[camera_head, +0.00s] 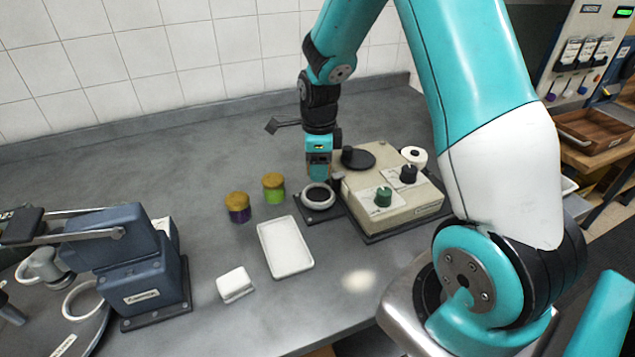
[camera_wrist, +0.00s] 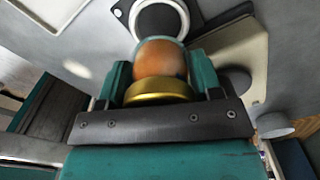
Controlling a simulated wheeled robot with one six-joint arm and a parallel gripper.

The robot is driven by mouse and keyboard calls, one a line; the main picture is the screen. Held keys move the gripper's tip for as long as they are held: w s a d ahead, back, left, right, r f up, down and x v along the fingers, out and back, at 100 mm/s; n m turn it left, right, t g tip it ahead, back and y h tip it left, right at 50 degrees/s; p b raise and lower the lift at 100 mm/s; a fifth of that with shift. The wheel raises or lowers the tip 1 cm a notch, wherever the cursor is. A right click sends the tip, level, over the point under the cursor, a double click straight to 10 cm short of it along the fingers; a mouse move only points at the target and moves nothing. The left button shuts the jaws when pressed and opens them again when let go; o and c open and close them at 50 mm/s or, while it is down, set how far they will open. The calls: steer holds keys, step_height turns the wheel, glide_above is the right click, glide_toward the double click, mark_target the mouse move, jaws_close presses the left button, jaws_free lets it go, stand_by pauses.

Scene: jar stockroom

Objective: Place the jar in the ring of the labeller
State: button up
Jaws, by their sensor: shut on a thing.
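My gripper (camera_head: 318,172) points down just above and behind the ring in the head view. In the wrist view its teal fingers (camera_wrist: 160,85) are shut on a jar with a gold lid (camera_wrist: 160,92) and orange contents (camera_wrist: 160,60). The jar is mostly hidden by the gripper in the head view. The pale ring (camera_head: 318,197) sits on a dark plate at the left side of the beige labeller (camera_head: 425,205). In the wrist view the ring (camera_wrist: 142,8) lies beyond the jar's far end and is partly covered by it. The jar appears to be above the ring, not seated in it.
A purple jar (camera_head: 238,214) and a green jar (camera_head: 274,194) stand left of the ring. A white tray (camera_head: 286,248) and a small white block (camera_head: 235,285) lie nearer. A blue machine (camera_head: 140,265) is at left. The back left counter is clear.

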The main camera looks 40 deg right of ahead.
mark_target(319, 195)
steer(key=shift+f, duration=3.1)
steer(key=shift+f, duration=0.15)
steer(key=o, duration=1)
